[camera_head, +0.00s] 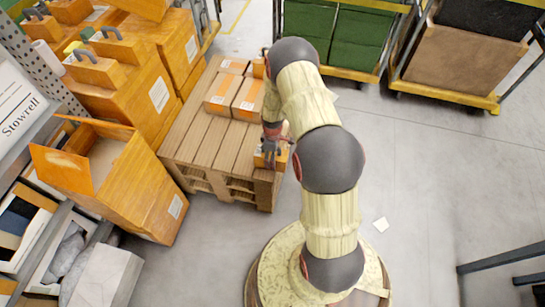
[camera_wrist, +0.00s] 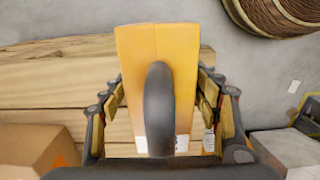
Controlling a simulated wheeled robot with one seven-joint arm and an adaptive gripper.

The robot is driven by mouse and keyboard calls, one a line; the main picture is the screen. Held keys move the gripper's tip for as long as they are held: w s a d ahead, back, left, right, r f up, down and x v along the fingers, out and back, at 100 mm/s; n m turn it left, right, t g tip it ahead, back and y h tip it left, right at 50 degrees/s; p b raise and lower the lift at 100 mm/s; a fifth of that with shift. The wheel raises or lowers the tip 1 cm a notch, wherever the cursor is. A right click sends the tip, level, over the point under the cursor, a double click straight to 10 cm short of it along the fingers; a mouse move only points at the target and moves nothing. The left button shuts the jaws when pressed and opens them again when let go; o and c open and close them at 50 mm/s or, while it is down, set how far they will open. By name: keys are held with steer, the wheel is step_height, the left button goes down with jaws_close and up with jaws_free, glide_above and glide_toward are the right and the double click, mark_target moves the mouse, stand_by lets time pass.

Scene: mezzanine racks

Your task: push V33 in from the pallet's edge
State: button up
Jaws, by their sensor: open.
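An orange box (camera_head: 262,161) with a dark handle stands at the near right corner of the wooden pallet (camera_head: 196,140), partly hidden by my gripper (camera_head: 272,146). No V33 marking is readable on it. In the wrist view the orange box (camera_wrist: 135,55) sits between the spread fingers of my gripper (camera_wrist: 160,95), its dark arched handle (camera_wrist: 158,105) in the middle and a white label low on it. The fingers are open, one on each side. I cannot tell whether they touch the box. The pallet's planks (camera_wrist: 45,85) show beside it.
Several cartons (camera_head: 222,92) stand at the pallet's far end; its middle planks are bare. Orange cases (camera_head: 155,70) and an open orange box (camera_head: 150,185) stand to the left. Green bins (camera_head: 350,40) stand behind. The floor (camera_head: 425,160) at right is mostly clear.

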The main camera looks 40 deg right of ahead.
mark_target(258, 154)
steer(key=shift+w+a+b, duration=0.25)
steer(key=shift+w+a, duration=1.35)
steer(key=shift+w, duration=0.25)
steer(key=shift+w+a+b, duration=0.2)
steer(key=shift+w+a, duration=1.4)
steer(key=shift+w, duration=0.2)
steer(key=shift+s+d, duration=0.1)
steer(key=shift+s+d+p, duration=0.45)
steer(key=shift+s+d, duration=0.45)
steer(key=shift+s, duration=0.15)
step_height(258, 154, up, 13)
steer(key=p, duration=0.8)
